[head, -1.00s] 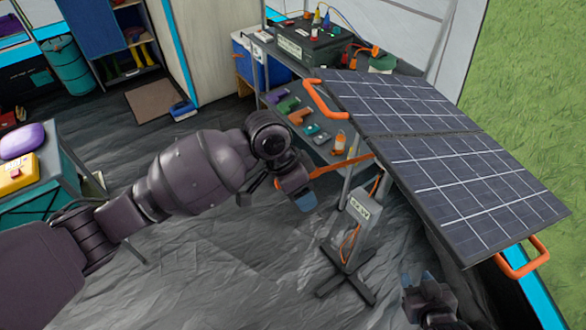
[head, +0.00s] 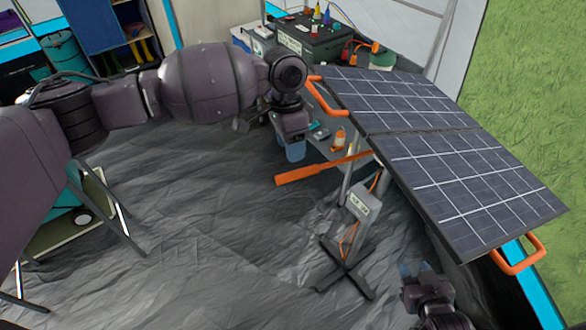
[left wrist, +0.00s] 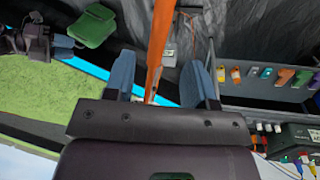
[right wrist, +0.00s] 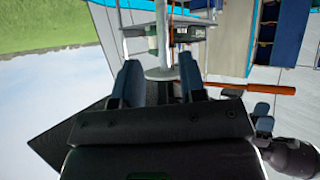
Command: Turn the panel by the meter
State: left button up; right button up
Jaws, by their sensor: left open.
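The dark blue solar panel (head: 430,105) stands tilted on a post at the right of the head view. It has orange handles at its edges, and an orange bar (head: 320,170) sticks out to the left below it. A small grey meter box (head: 362,206) is on the post. My left gripper (head: 293,145) is open above the bar's outer part. In the left wrist view the orange bar (left wrist: 160,45) appears between the spread fingers; contact cannot be told. My right gripper (head: 418,272) is low by the panel's near side, and its fingers are apart and empty in the right wrist view (right wrist: 160,85).
A low table (head: 75,235) is at the left, partly behind my left arm. The post's crossed feet (head: 345,275) rest on the grey floor sheet.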

aim_at(293, 172)
pick_arm(q)
jog(key=f, duration=0.2)
jog(key=s+f, duration=0.1)
jog(key=f, duration=0.4)
jog(key=shift+s+d+f, duration=0.15)
jog(key=shift+d+f, duration=0.05)
jog(key=shift+d, duration=0.05)
jog(key=shift+c, duration=0.4)
grip_shut()
